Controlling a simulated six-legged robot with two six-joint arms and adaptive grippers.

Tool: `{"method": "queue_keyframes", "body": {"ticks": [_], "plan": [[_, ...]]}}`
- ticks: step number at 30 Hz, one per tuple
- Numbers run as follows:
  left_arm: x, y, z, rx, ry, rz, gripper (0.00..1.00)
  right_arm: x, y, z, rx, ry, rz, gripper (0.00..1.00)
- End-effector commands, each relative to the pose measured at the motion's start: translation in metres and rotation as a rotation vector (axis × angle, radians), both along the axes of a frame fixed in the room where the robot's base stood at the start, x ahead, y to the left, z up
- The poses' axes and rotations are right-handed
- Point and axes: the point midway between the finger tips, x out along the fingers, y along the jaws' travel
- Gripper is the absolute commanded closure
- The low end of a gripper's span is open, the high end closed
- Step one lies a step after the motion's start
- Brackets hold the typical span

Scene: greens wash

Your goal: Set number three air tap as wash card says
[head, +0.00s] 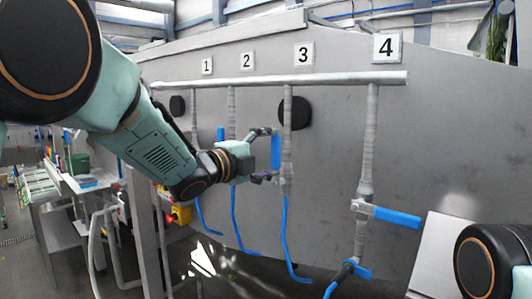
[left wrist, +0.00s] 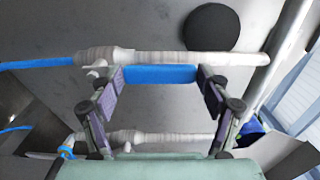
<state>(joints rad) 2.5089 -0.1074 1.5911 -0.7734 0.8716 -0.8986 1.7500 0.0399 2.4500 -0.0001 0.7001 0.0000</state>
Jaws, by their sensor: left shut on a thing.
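The number three tap has a blue handle (head: 276,151) on the grey pipe (head: 287,120) below the "3" plate (head: 303,53). The handle stands upright, in line with its pipe. My left gripper (head: 265,155) is shut on this handle, one finger near its upper end and one near its lower end. In the left wrist view the blue handle (left wrist: 160,75) lies between the finger pads of the left gripper (left wrist: 163,88), alongside the pipe (left wrist: 170,58). My right gripper is not in view. I see no readable wash card.
The tap under "4" has its blue handle (head: 397,217) pointing right, across its pipe (head: 368,140). The number two handle (head: 221,134) stands upright. Blue hoses (head: 285,235) hang below. A bench (head: 95,185) stands at left.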

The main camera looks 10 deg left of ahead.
Motion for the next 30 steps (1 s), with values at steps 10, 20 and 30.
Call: {"method": "queue_keyframes", "body": {"ticks": [10, 20, 30], "plan": [[0.002, 0.002, 0.009, -0.015, -0.012, 0.002, 0.13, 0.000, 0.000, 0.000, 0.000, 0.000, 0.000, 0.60], [0.003, 0.003, 0.004, -0.009, -0.005, 0.001, 0.00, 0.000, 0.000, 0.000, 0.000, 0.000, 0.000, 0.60], [-0.009, 0.013, 0.003, -0.007, -0.003, 0.003, 0.00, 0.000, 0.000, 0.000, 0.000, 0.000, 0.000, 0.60]]}}
